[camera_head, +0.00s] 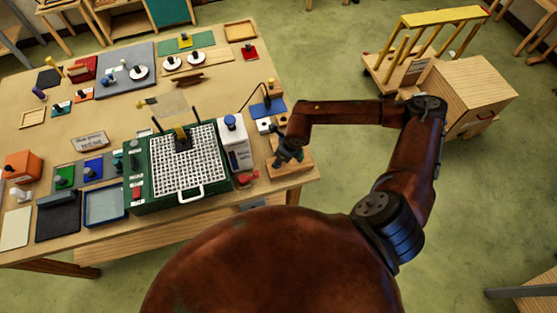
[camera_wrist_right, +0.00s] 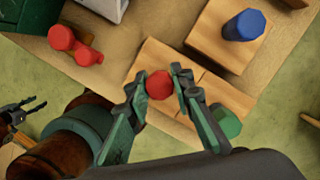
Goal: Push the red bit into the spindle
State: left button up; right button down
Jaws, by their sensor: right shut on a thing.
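The red bit (camera_wrist_right: 159,85) shows as a round red top in the right wrist view. My right gripper (camera_wrist_right: 156,80) is shut on it, one fingertip on each side, above a wooden block (camera_wrist_right: 165,58). Whether the bit touches the block is hidden. In the head view my right gripper (camera_head: 287,152) is at the table's right front corner, over that block (camera_head: 292,168). I cannot make out the spindle for certain. My left gripper (camera_wrist_right: 22,115) appears at the left edge of the right wrist view, fingers apart and empty; the head view does not show it.
A blue hexagonal piece (camera_wrist_right: 243,25) stands on another wooden block, and a green piece (camera_wrist_right: 227,122) is beside the gripper. A red two-lobed part (camera_wrist_right: 75,45) lies to the left. A white box (camera_head: 236,152) and a green-framed grid (camera_head: 188,165) stand left of the gripper.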

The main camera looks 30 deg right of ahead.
jog(key=shift+r+p, duration=0.35)
jog(key=shift+r, duration=0.55)
dwell(1.0)
jog(key=shift+r, duration=0.75)
jog(key=c, duration=2.2)
grip_release()
grip_shut()
